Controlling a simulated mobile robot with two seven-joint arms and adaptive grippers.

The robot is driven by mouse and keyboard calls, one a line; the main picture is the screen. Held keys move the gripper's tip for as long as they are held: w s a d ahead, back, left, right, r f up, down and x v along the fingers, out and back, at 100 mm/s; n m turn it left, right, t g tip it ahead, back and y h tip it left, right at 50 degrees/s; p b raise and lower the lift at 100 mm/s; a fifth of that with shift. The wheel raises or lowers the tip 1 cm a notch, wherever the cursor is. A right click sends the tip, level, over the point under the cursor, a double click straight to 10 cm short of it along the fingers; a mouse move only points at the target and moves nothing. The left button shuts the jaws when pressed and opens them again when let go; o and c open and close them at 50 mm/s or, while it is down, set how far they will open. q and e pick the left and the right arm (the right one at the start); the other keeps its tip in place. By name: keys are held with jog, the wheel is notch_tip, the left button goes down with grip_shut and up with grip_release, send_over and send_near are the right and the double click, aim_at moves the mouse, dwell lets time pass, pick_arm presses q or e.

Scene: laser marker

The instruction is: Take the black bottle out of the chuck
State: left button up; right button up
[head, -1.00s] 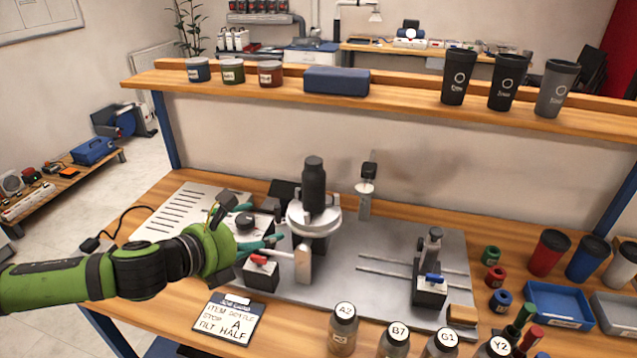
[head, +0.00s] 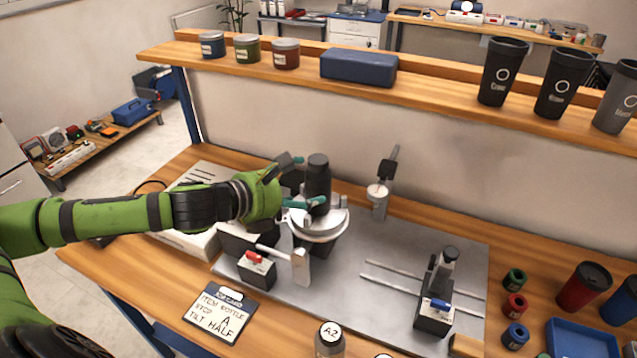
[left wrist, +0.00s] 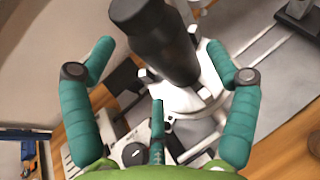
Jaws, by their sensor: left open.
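The black bottle (head: 318,178) stands upright in the round silver chuck (head: 322,228) on the grey machine plate. My left gripper (head: 300,181) is open beside the bottle on its left, with its teal fingers pointing at it. In the left wrist view the bottle (left wrist: 158,40) lies ahead, between the two spread teal fingers (left wrist: 160,65). I see no clear contact with it. The chuck (left wrist: 190,95) shows under the bottle. The right gripper is not in view.
A small block with a red lever (head: 256,268) and a post stand in front of the chuck. A tailstock with a blue lever (head: 435,305) is at the right of the plate. A job card (head: 222,312) lies at the front. A shelf with cups (head: 502,72) runs behind.

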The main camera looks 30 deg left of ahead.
aim_at(315, 185)
pick_arm(q)
jog(key=p+x, duration=0.2)
jog(key=x, duration=0.1)
jog(key=shift+w+f, duration=0.15)
jog(key=shift+w, duration=0.25)
jog(key=shift+w+d+f, duration=0.15)
jog(key=shift+w+f, duration=0.15)
jog(key=shift+w, duration=0.2)
jog(key=shift+f, duration=0.1)
jog(key=c, duration=1)
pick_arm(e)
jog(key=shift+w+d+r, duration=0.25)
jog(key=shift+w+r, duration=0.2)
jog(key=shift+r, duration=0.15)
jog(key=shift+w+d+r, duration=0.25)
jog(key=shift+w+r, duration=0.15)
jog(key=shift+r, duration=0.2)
